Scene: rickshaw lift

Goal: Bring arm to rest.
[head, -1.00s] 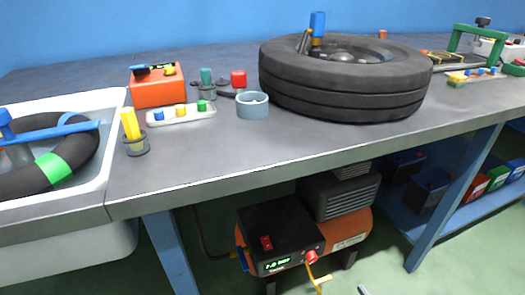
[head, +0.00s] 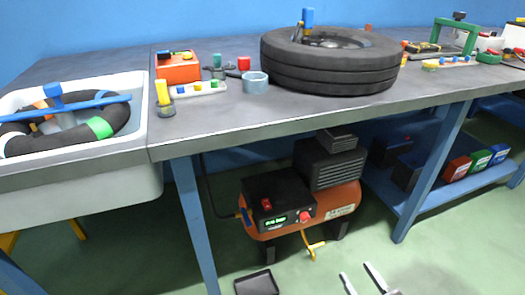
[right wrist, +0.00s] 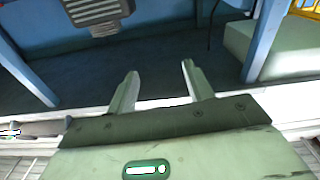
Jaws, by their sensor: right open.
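My right gripper (head: 361,275) shows at the bottom edge of the head view, low over the green floor and in front of the bench. Its two pale fingers are apart. In the right wrist view the right gripper (right wrist: 160,72) also has its fingers spread, with nothing between them. The rest of the right arm is outside the head view. My left gripper and left arm do not show.
A sink (head: 140,100) with an inner tube stands left. An orange compressor (head: 340,200) sits below. A black tray (head: 257,283) lies on the floor, beside open green floor.

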